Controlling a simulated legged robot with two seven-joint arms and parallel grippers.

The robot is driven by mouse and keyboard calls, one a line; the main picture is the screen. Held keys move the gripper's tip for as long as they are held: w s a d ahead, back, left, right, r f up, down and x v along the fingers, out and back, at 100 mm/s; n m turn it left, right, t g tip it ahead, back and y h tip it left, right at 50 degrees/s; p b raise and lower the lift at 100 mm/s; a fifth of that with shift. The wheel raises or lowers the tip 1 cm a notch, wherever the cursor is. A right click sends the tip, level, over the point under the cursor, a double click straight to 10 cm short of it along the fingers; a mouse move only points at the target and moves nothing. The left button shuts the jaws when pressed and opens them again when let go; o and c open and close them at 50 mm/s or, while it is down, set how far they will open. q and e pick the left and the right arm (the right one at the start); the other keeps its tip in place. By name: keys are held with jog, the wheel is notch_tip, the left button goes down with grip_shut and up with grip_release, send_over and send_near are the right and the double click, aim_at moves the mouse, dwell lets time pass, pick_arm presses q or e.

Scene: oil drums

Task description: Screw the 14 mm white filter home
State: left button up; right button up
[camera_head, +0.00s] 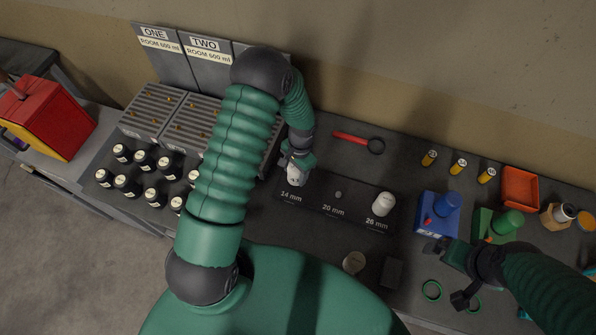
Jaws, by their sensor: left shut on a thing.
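A dark block (352,214) on the bench carries the labels 14 mm, 20 mm and 26 mm. My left gripper (296,171) is over its 14 mm end, shut on a small white filter (293,181). The gripper partly hides the filter, and I cannot tell how deep it sits. A larger white filter (383,204) stands at the 26 mm place. The 20 mm place (338,195) shows only a small grey fitting. My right gripper (447,274) is at the lower right, apart from the block, with its dark fingers seemingly spread and nothing visible between them.
Several dark bottles with white tops (145,160) stand left, before ribbed trays (190,122). A red-handled tool (352,138) lies behind the block. Blue (438,212) and green (497,225) units, an orange tray (520,187) and green rings (431,290) are right.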

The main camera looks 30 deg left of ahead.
pick_arm(q)
jog(key=shift+w+f, duration=0.2)
jog(key=shift+f, duration=0.2)
jog(key=shift+w, duration=0.25)
jog(key=shift+s+d+f, duration=0.15)
jog(key=shift+s+f, duration=0.15)
jog(key=shift+s, duration=0.25)
pick_arm(e)
jog(key=shift+w+f, duration=0.25)
jog(key=shift+f, duration=0.2)
pick_arm(q)
jog(key=shift+w+f+b, duration=0.15)
jog(key=shift+f+b, duration=0.05)
jog(key=shift+b, duration=0.1)
pick_arm(e)
jog(key=shift+w+f, duration=0.15)
jog(key=shift+w, duration=0.05)
pick_arm(q)
jog(key=shift+w+f+b, duration=0.1)
jog(key=shift+f+b, duration=0.4)
pick_arm(e)
jog(key=shift+s+f, duration=0.1)
jog(key=shift+f, duration=0.35)
pick_arm(q)
jog(key=shift+f+b, duration=0.35)
jog(key=shift+f, duration=0.05)
pick_arm(e)
jog(key=shift+f, duration=0.35)
